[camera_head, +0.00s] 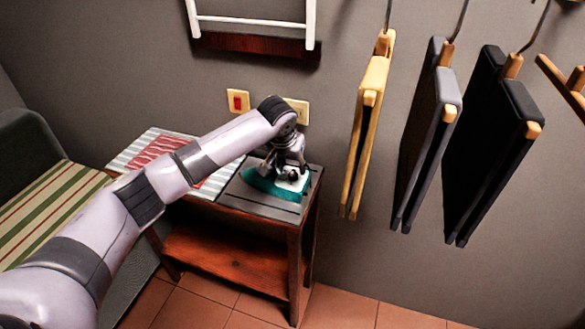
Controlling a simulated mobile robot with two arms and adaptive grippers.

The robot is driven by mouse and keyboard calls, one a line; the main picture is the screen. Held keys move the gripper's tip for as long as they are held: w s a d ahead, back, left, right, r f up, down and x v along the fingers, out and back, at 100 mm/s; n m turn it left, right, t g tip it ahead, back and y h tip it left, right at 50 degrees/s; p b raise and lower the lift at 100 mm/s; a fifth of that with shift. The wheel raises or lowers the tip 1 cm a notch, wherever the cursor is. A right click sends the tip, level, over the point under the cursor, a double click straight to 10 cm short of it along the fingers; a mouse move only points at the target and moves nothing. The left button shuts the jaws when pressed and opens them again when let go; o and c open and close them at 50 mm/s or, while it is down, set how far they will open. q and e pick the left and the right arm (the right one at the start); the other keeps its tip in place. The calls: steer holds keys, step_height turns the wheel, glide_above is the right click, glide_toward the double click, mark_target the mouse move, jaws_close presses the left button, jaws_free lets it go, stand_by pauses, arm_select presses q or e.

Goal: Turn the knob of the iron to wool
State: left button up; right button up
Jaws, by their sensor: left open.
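The iron (262,184), teal at its base with a white upper part, stands on the dark grey right part of the top of a small wooden table. My left gripper (287,172) points down at the iron's right part, at or just above its white body. It is open. The iron's knob is too small to make out and is partly hidden by the gripper. I cannot tell whether the fingers touch it. My right gripper is not in view.
The wooden table (297,240) has a lower shelf. A red-and-white striped cloth (150,150) lies at its left. Trousers hang on hangers at the right, including a yellow pair (369,120). A striped seat (45,210) is at left. Wall switches (238,101) are behind.

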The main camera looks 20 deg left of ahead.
arm_select(q)
steer(key=shift+x, duration=1.25)
steer(key=shift+c, duration=0.3)
jaws_close()
